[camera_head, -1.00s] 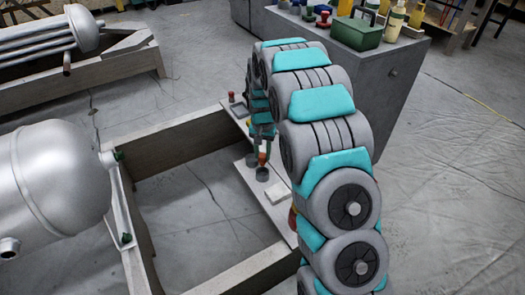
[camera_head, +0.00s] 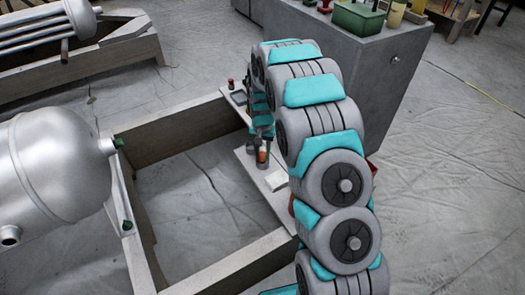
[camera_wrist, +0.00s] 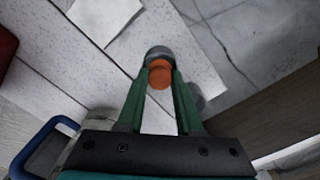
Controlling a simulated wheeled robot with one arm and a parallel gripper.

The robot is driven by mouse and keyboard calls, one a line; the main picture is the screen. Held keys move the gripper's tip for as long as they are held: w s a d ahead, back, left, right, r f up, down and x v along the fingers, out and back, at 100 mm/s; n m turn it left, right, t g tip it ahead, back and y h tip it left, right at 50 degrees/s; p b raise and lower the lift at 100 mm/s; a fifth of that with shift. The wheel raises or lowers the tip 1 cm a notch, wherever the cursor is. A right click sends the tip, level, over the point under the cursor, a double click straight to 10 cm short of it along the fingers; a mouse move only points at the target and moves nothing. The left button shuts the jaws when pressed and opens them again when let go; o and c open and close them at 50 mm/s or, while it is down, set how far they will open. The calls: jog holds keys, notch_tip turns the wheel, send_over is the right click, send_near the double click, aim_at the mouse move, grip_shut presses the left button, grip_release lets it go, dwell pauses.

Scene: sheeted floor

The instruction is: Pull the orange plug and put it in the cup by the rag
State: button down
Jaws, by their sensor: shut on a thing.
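My gripper (camera_wrist: 160,85) is shut on the orange plug (camera_wrist: 160,74), with its green fingers on both sides. The plug also shows in the head view (camera_head: 262,155). It is right at the mouth of a small grey cup (camera_wrist: 157,52), seen in the head view too (camera_head: 262,165); I cannot tell how far inside it is. The white rag (camera_head: 276,180) lies flat on the plank close to this cup, and shows at the top left of the wrist view (camera_wrist: 105,18). A second grey cup, beside the first, is mostly hidden by my gripper.
The pale plank (camera_head: 247,160) rests on a wooden frame (camera_head: 190,132) with an open middle. A small red-topped item and a grey tray (camera_head: 238,97) sit at its far end. A metal tank (camera_head: 62,165) is at left; a grey cabinet (camera_head: 385,80) stands behind my arm.

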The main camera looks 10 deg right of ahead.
jog(key=shift+f, duration=0.4)
jog(key=shift+c, duration=2.4)
grip_release()
